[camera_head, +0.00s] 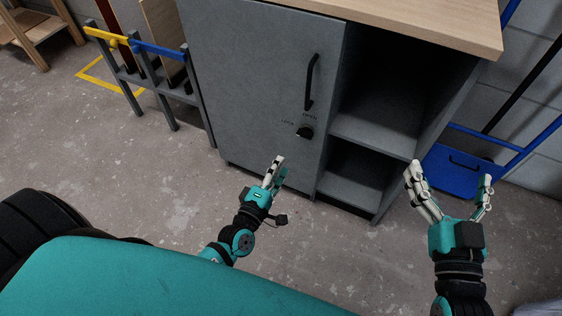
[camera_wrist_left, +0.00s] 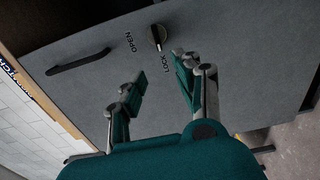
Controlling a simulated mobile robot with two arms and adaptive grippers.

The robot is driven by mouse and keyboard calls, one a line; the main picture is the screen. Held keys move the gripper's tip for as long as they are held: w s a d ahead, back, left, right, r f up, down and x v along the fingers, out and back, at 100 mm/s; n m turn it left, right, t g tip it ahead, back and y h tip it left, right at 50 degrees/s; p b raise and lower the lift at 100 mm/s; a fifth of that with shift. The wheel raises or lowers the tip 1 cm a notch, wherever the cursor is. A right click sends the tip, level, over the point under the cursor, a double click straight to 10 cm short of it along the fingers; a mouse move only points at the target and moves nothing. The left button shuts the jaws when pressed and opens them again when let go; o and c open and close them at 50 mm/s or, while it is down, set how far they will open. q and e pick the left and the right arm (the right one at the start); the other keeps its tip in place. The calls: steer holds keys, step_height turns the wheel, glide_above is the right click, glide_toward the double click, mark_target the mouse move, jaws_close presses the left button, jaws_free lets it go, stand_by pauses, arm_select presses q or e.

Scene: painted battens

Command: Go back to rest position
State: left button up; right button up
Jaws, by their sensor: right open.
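My left gripper (camera_head: 276,171) is in front of the lower part of the grey cabinet door (camera_head: 255,75), below the black knob (camera_head: 304,132). In the left wrist view its two fingers (camera_wrist_left: 161,72) stand apart with nothing between them. The knob (camera_wrist_left: 158,38) with its OPEN and LOCK labels shows just beyond the fingertips; I cannot tell that they touch it. My right gripper (camera_head: 451,173) is wide open and empty, to the right of the cabinet's open shelves. The cabinet door is shut.
The door has a black handle (camera_head: 311,82). A wooden top (camera_head: 430,18) covers the cabinet. A grey rack with a yellow bar (camera_head: 106,37) and a blue bar (camera_head: 158,50) stands at left. The near concrete floor (camera_head: 345,245) is clear.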

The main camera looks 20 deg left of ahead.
stand_by(0.4)
